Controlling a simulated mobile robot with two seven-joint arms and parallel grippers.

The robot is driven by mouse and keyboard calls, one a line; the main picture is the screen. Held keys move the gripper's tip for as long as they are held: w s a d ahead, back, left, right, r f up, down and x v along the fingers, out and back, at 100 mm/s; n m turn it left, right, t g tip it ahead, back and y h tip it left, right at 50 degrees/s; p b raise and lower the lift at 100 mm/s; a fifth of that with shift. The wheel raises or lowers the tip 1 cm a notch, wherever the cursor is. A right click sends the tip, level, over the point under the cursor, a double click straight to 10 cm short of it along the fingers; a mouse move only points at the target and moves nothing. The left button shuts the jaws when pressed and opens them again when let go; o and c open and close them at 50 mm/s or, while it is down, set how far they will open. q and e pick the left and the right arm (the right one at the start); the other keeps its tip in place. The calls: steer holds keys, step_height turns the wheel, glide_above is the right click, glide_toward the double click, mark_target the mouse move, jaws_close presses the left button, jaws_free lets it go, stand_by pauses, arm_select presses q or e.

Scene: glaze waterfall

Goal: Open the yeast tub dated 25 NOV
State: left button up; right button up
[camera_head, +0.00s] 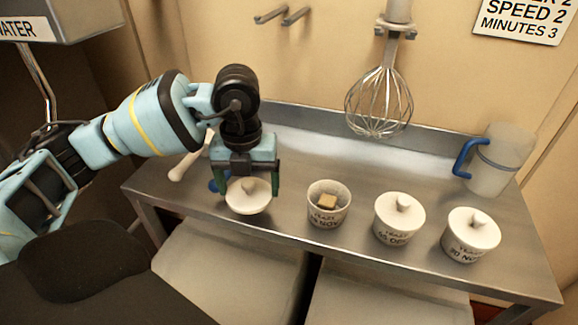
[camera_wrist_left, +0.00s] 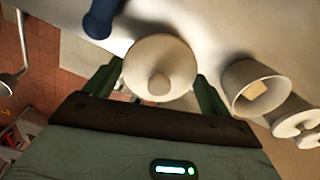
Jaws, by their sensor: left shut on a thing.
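The open yeast tub (camera_head: 327,216) stands on the steel table with a tan block inside; its label looks like a NOV date, but I cannot read the day surely. It also shows open in the left wrist view (camera_wrist_left: 241,98). My left gripper (camera_head: 248,190) is left of this tub, its green fingers shut on a white lid (camera_head: 247,204) with a knob. The lid fills the space between the fingers in the left wrist view (camera_wrist_left: 178,62). Two lidded tubs stand to the right, one reading DEC (camera_head: 398,233) and one reading 30 NOV (camera_head: 470,249). My right gripper is out of view.
A clear jug (camera_head: 494,165) with a blue handle stands at the table's back right. A wire whisk (camera_head: 380,105) hangs above the back. A blue object (camera_wrist_left: 101,20) lies beside the lid. A pale stick-like tool (camera_head: 188,162) is at the left. The table's middle back is clear.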

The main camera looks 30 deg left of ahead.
arm_select(q)
steer(key=w, duration=0.3)
steer(key=w+a, duration=0.1)
steer(key=w, duration=0.3)
steer(key=w+f, duration=0.1)
steer(key=w, duration=0.3)
steer(key=shift+w+a, duration=0.1)
steer(key=shift+a, duration=0.3)
steer(key=shift+w, duration=0.1)
steer(key=shift+w+f, duration=0.1)
steer(key=shift+w, duration=0.15)
steer(key=shift+f, duration=1.75)
steer(key=o, duration=1)
steer(key=shift+f, duration=0.15)
steer(key=shift+c, duration=0.2)
